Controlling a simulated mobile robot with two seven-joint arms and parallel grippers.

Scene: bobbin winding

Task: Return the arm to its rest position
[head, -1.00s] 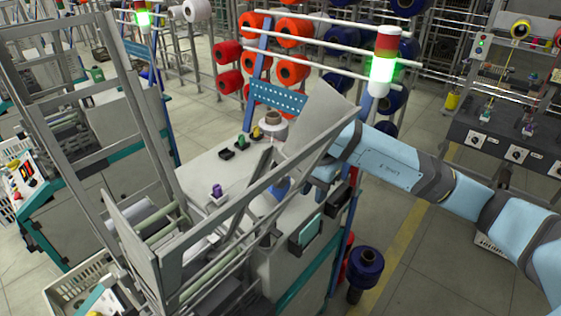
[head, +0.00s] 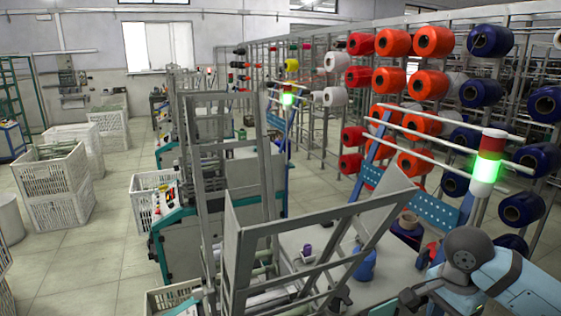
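My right arm (head: 515,280), light blue with dark grey joints, comes in at the lower right of the head view. Its round grey joint (head: 465,250) is in front of the winding machine's right side. The dark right gripper (head: 412,298) shows small at the bottom, over or near the machine's grey top (head: 300,240). Its fingers are too small and dark to tell whether they are open or shut, and I see nothing clearly held. My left gripper and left arm are not in view.
The machine's grey frame (head: 232,265) stands close to the arm. A lit signal lamp (head: 487,170) and a creel of red, orange and dark blue spools (head: 391,81) stand behind. A blue object (head: 364,264) and a purple bobbin (head: 307,250) are on the machine. Open floor (head: 95,260) is at left.

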